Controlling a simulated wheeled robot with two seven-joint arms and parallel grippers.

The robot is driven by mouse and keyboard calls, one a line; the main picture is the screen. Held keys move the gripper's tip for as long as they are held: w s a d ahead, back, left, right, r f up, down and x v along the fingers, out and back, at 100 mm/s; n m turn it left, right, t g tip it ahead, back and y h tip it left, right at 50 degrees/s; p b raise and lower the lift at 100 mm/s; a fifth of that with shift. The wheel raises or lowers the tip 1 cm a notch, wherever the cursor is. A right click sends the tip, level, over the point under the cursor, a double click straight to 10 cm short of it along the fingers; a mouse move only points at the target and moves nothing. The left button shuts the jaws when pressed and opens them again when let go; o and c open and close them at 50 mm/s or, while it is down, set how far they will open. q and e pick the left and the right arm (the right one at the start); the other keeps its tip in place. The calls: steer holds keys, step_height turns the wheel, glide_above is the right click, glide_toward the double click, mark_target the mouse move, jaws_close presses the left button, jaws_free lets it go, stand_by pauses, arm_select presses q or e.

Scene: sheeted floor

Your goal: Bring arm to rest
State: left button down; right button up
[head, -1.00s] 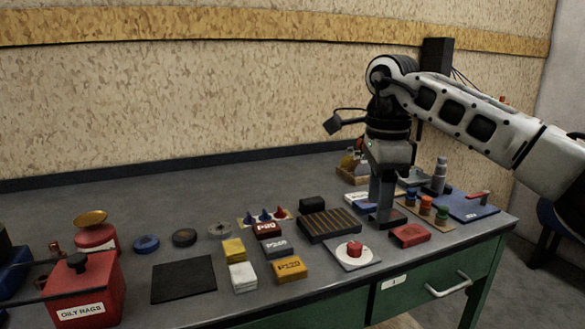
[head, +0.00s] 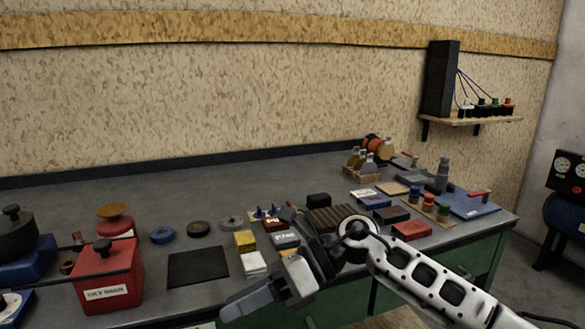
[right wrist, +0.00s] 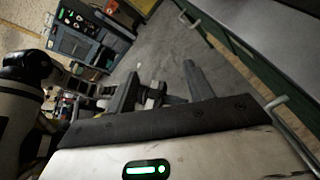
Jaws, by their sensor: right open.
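My right arm (head: 425,280) comes in from the lower right of the head view. Its wrist is bent down to the left, and my right gripper (head: 240,304) hangs in front of the bench's front edge, low in the picture. In the right wrist view the two dark fingers of the right gripper (right wrist: 160,82) stand apart with nothing held between them. Beyond them is the floor (right wrist: 185,45). My left gripper is not in view.
The grey bench (head: 100,192) carries a red oily-rags can (head: 108,278), a black mat (head: 198,267), small boxes, a red block (head: 411,230) and a blue board (head: 470,205). A shelf (head: 490,119) hangs at the back right.

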steer(key=s+d+f+n+t+h, duration=0.2)
steer(key=d+f+n+t+h, duration=0.2)
steer(key=d+f+n+t, duration=0.75)
steer(key=s+d+f+n+t+h, duration=0.3)
steer(key=n+t, duration=0.6)
steer(key=n, duration=0.8)
steer(key=s+d+f+m+g+h+p, duration=0.1)
steer(key=s+d+f+m+g+h, duration=0.1)
steer(key=s+d+f+m+g, duration=0.3)
steer(key=s+d+f, duration=0.1)
steer(key=s+f, duration=0.2)
steer(key=s, duration=0.1)
steer(key=shift+d+f+h, duration=0.15)
steer(key=shift+f+h, duration=0.2)
steer(key=shift+h, duration=0.05)
